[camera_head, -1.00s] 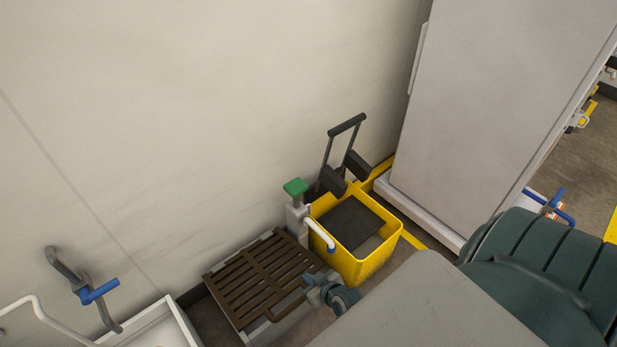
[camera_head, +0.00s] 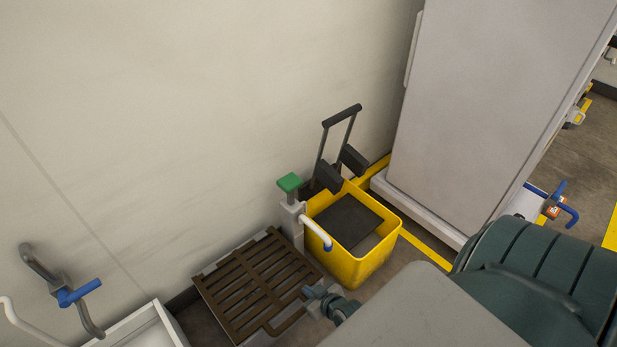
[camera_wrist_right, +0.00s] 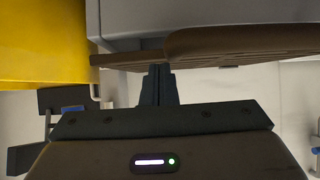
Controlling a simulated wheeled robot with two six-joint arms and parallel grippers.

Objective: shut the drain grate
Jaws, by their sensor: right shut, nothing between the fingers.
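The drain grate (camera_head: 246,286) is a brown slatted panel with a loop handle on its front edge. It lies over a pale base on the floor by the wall; I cannot tell whether it is fully down. My right gripper (camera_head: 310,293) is shut and empty at the grate's right front side. In the right wrist view the closed fingers (camera_wrist_right: 157,72) are at the brown grate's edge (camera_wrist_right: 240,44), touching or almost touching it. My left gripper is out of view.
A yellow bucket (camera_head: 359,269) and a post with a green top (camera_head: 289,183) stand close at the grate's right. A white basin (camera_head: 140,328) is at the left, below a wall hook with a blue grip (camera_head: 80,291). A tall grey cabinet (camera_head: 490,110) stands at the right.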

